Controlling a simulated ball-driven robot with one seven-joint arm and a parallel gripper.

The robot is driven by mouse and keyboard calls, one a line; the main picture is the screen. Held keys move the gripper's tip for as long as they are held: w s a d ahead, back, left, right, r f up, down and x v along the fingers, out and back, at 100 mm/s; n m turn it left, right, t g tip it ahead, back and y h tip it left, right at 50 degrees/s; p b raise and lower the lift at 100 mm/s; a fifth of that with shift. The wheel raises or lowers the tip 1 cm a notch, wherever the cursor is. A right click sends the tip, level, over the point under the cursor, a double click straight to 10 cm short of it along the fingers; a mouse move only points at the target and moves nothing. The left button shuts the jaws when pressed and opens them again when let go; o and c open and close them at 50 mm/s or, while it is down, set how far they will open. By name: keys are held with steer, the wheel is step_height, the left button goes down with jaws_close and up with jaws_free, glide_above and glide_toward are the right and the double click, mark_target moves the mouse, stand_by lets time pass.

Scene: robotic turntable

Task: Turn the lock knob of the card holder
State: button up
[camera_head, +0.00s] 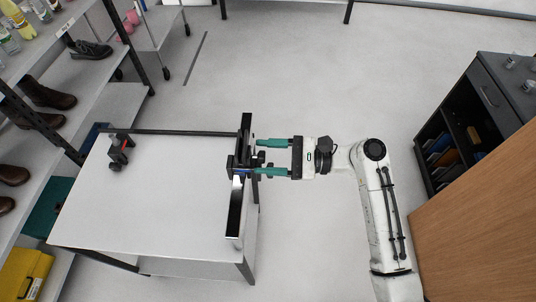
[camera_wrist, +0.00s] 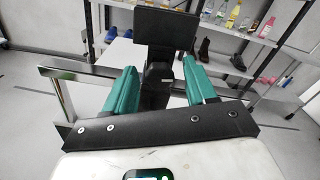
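The card holder (camera_head: 239,165) is a dark assembly on a rail along the right edge of the white table. In the wrist view it shows as a black plate (camera_wrist: 165,30) on a dark mount. A small dark part (camera_head: 262,157) that looks like the lock knob faces my gripper; in the wrist view it shows as a dark block (camera_wrist: 158,73). My gripper (camera_head: 257,157) points left, with its two teal fingers apart. Its fingertips lie on either side of the knob, with a gap visible. Whether either finger touches the holder is unclear.
The white table (camera_head: 150,200) is mostly bare, with a small red and black device (camera_head: 120,150) at its far left. A metal rail (camera_head: 237,208) runs along the table's right edge. Shelves with shoes (camera_head: 50,93) stand left. A dark cabinet (camera_head: 485,95) stands right.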

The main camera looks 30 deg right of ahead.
steer(key=b+v, duration=0.1)
steer(key=v, duration=0.9)
steer(key=shift+s+d, duration=0.2)
steer(key=shift+d, duration=0.15)
